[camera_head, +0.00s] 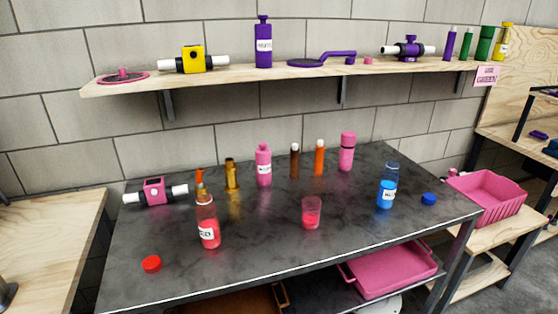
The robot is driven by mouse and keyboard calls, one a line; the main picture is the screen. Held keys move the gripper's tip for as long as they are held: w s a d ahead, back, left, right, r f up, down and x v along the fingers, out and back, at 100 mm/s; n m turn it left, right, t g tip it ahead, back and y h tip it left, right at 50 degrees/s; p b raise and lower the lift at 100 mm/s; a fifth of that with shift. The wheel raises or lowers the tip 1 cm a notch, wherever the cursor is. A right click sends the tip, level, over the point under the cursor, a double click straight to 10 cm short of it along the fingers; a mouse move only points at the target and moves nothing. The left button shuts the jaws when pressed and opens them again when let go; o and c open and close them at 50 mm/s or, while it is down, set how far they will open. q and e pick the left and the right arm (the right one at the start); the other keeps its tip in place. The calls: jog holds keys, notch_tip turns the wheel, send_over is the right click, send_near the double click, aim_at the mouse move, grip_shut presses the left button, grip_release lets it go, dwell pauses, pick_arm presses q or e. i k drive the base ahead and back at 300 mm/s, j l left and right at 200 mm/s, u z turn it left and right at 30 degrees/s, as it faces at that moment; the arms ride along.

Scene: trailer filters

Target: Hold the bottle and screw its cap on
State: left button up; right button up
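A clear bottle with red contents and a white label (209,232) stands upright at the front left of the dark table. No cap shows on its top. A red cap (151,264) lies on the table to its left, nearer the front edge. A second clear bottle with blue contents (386,192) stands upright at the right, also with no cap showing. A blue cap (428,199) lies on the table to its right. Neither of my grippers is in view.
The dark table (285,247) also bears a pink cup (311,212), a pink valve piece (154,191), and several bottles and tubes along the back. A wooden shelf (220,76) hangs above. A pink crate (490,198) stands at the right. The front middle is clear.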

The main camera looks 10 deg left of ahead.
aim_at(207, 213)
jog(key=u, duration=1.4)
jog(key=l+u, duration=0.9)
jog(key=l, duration=0.2)
jog(key=l+u, duration=0.5)
jog(key=k, duration=0.05)
